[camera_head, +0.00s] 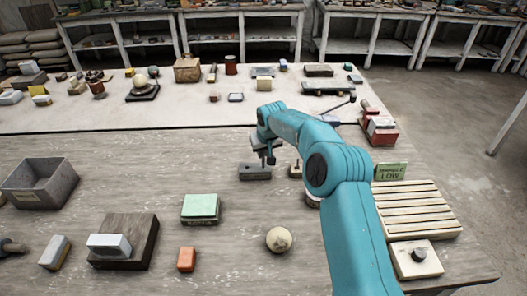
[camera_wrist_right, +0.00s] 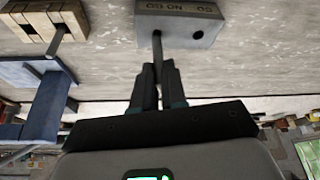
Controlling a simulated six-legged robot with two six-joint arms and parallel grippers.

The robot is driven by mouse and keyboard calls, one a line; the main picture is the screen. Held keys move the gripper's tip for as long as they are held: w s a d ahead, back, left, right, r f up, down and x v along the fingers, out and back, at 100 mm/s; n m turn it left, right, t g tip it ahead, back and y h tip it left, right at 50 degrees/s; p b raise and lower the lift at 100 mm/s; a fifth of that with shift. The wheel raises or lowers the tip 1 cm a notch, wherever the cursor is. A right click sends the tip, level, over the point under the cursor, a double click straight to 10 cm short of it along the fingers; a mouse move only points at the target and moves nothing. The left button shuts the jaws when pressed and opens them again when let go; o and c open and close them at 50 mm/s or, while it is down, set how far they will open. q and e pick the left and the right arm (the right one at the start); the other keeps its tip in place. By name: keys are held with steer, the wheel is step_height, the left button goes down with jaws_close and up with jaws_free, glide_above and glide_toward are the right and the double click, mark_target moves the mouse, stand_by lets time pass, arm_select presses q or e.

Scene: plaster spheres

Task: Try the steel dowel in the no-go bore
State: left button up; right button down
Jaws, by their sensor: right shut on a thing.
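The grey gauge block (camera_head: 255,173) lies on the near wooden table. In the right wrist view it shows at the top (camera_wrist_right: 180,22), with upside-down lettering that seems to read "NO GO" and "GO". My right gripper (camera_wrist_right: 157,70) is shut on the slim steel dowel (camera_wrist_right: 157,45). The dowel's far end meets the block beneath the "NO GO" lettering; whether it is inside the bore I cannot tell. The other bore, beneath "GO", is a bare dark hole. In the head view my right gripper (camera_head: 265,156) is over the block, partly hidden. My left gripper is not in view.
A plaster sphere (camera_head: 279,239), a green-topped block (camera_head: 201,207) and a slatted rack (camera_head: 415,210) lie nearer.

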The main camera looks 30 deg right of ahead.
steer(key=shift+f+b, duration=0.3)
steer(key=shift+f, duration=0.05)
stand_by(0.6)
steer(key=shift+r, duration=0.2)
steer(key=shift+r+p, duration=0.25)
steer(key=shift+p, duration=0.05)
steer(key=shift+f+b, duration=0.4)
steer(key=shift+f, duration=0.05)
stand_by(0.4)
steer(key=shift+r, duration=0.1)
stand_by(0.8)
steer(key=shift+r+p, duration=1.85)
steer(key=shift+r, duration=0.55)
